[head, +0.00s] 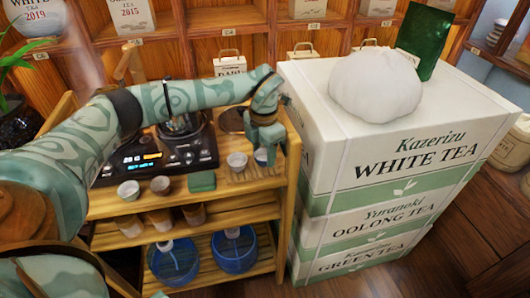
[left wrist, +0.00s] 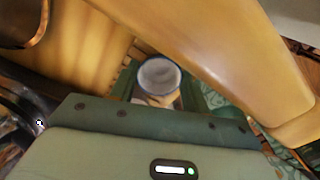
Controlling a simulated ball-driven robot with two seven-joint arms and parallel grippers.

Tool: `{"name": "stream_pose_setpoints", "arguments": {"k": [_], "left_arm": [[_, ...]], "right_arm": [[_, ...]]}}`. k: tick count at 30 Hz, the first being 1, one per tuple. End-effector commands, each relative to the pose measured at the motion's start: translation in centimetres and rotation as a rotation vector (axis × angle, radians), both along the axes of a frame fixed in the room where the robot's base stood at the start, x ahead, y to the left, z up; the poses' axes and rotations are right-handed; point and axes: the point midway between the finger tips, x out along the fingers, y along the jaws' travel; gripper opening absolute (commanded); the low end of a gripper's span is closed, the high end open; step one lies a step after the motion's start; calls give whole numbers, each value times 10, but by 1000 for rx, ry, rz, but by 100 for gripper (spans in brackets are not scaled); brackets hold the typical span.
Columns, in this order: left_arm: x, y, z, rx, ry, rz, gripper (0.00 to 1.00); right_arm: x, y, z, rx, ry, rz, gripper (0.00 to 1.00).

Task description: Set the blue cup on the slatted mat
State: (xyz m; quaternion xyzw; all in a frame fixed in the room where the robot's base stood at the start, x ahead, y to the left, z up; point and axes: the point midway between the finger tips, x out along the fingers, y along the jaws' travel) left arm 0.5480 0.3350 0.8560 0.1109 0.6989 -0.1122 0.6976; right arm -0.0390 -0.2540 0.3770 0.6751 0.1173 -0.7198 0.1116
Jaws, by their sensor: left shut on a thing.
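The blue cup (head: 262,157) is between the fingers of my left gripper (head: 265,147), at the right end of the wooden cart top. In the left wrist view the cup (left wrist: 158,76) shows its round rim and pale inside, just past the gripper body. My left gripper is shut on it. The slatted mat (head: 236,177) lies below and to the left of the cup; I cannot tell whether the cup touches it. A pale grey cup (head: 237,161) stands beside the blue cup, at the mat. My right gripper is not in view.
Stacked tea boxes (head: 400,150) rise close to the right of the gripper, with a white bundle (head: 375,84) on top. A scale (head: 150,158) with a glass pot sits to the left.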

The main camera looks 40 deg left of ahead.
Motion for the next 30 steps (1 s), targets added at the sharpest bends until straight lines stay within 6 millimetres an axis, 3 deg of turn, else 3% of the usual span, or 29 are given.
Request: {"name": "stream_pose_setpoints", "arguments": {"k": [7, 8, 9, 10, 20, 30], "left_arm": [[0, 0, -2, 0, 0, 0, 25], [0, 0, -2, 0, -1, 0, 55], [0, 0, -2, 0, -1, 0, 66], [0, 0, -2, 0, -1, 0, 69], [0, 0, 3, 0, -1, 0, 69], [0, 0, 80, 0, -9, 1, 69]], "right_arm": [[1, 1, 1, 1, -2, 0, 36], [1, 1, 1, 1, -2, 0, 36], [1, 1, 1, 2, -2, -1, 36], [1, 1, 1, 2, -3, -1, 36], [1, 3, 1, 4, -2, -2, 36], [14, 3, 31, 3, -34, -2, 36]]}}
